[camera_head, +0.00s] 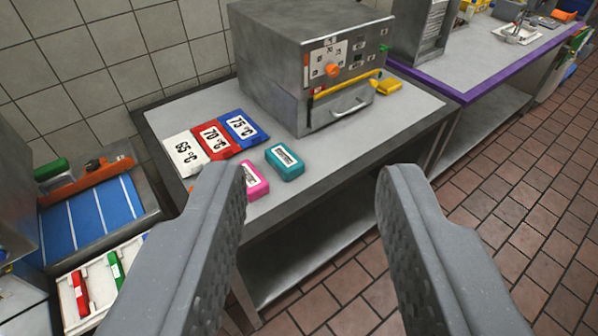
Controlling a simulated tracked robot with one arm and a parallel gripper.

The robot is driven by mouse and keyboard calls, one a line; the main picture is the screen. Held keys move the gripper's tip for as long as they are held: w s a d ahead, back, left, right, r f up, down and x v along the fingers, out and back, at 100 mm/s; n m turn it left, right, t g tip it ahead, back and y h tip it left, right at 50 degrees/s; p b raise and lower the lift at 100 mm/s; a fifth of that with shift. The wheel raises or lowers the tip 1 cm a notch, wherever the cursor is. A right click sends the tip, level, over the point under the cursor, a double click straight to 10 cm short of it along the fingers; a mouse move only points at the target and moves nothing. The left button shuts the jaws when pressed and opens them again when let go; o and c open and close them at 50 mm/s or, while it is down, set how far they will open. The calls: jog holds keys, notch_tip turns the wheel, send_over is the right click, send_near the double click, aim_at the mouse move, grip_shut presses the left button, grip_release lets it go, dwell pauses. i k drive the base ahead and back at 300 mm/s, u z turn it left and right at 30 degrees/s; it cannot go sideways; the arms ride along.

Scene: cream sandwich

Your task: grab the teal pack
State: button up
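The teal pack (285,166) is a small rounded block with a white label. It lies on the grey tabletop in front of the metal machine. My gripper (312,185) is open and empty, with its two grey fingers spread wide in the foreground. In the picture the teal pack shows between the fingertips, nearer the left finger. The gripper appears to be above and short of the table, not touching the pack. A pink pack (254,181) lies just left of the teal one, partly hidden by the left finger.
White (184,152), red (216,139) and blue (242,127) temperature cards lie left of the packs. The metal machine (290,60) with a yellow handle stands behind. A purple-edged counter (480,75) is at right; a blue conveyor-like surface (95,220) is at left. Bare tabletop lies right of the teal pack.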

aim_at(289, 166)
jog(key=u, duration=0.15)
jog(key=i, duration=0.9)
jog(key=z, duration=0.1)
